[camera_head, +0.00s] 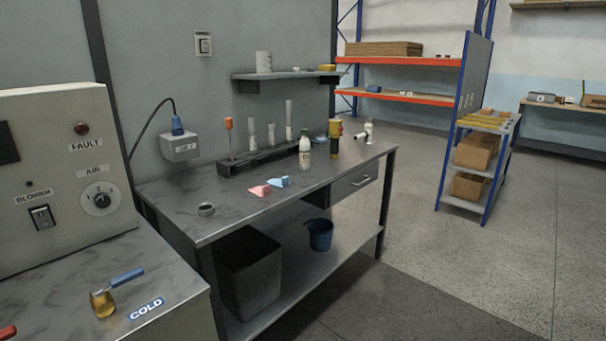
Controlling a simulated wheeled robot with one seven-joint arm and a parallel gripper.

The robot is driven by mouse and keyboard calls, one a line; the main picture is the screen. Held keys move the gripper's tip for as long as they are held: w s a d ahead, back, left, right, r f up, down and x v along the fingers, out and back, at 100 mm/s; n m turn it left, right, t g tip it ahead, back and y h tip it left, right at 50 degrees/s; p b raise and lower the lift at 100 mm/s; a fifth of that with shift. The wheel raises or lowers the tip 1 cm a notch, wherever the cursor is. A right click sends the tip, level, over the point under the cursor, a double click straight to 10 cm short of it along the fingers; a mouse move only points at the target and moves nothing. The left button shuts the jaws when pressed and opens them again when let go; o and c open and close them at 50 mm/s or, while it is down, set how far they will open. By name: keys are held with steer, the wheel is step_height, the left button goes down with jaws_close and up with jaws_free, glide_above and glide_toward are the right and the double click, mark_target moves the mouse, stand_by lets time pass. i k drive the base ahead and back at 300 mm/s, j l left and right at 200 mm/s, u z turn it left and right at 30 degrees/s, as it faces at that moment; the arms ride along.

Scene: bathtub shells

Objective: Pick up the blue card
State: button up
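A small light-blue piece (279,182), the likeliest blue card, lies on the grey workbench top (225,180). It looks folded or angular rather than plainly flat, and its exact shape is too small to tell. A pink piece (259,190) of similar size lies just to its left and nearer the front edge. My gripper is not in view, so whether it is open or shut does not show.
Behind the blue piece stand a dark rack (258,160) with upright tubes, a white bottle (305,152) and a yellow-black cylinder (334,140). A grey ring (205,209) lies front left. A control cabinet (65,180) stands at left. Open floor (450,270) lies right.

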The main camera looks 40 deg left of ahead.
mark_target(283, 183)
steer(key=i+u, duration=0.35)
steer(key=i, duration=0.3)
steer(key=i+l+u, duration=0.35)
steer(key=i, duration=0.3)
steer(key=i+u, duration=0.25)
steer(key=u, duration=0.15)
steer(key=i+u, duration=0.55)
steer(key=u, duration=0.2)
steer(key=i+l+u, duration=0.25)
steer(key=u, duration=0.15)
